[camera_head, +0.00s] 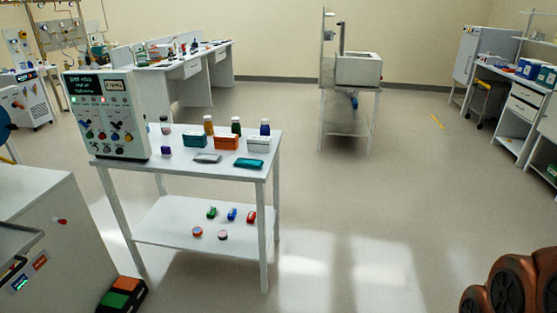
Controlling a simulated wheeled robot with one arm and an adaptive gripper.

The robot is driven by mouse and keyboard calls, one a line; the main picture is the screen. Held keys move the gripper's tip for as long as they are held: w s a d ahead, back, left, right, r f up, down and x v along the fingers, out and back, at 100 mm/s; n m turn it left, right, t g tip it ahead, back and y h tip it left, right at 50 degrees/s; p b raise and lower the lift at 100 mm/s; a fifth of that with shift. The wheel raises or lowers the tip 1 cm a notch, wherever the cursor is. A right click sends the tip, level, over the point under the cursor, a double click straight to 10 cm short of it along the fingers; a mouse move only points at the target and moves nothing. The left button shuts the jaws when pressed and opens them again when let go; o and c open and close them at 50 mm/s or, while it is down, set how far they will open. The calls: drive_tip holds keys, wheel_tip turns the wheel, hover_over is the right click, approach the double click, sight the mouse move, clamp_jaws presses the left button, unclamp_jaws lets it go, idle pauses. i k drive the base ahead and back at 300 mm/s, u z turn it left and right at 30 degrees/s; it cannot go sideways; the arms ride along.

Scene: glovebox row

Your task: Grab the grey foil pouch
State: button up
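A flat grey pouch (207,158) lies on the top of the white table (140,167) at left centre, near its front edge. A teal pouch (249,163) lies to its right, apart from it. A teal box (195,139) stands just behind the grey pouch, and an orange box (226,143) stands behind and to the right. A small purple item (166,150) is to its left. My gripper is not in view.
A white panel unit (105,115) stands at the table's left end. Bottles, including a green one (236,127), stand at its back. The lower shelf (170,225) holds several small items. A white cabinet (50,215) is at front left. The floor right of the table is clear.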

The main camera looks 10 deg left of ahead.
sight(207, 158)
drive_tip(key=u, duration=0.65)
drive_tip(key=k, duration=0.1)
drive_tip(key=z, duration=0.8)
drive_tip(key=i, duration=1.7)
drive_tip(key=u, duration=1.8)
drive_tip(key=i, duration=0.95)
drive_tip(key=u, duration=1.05)
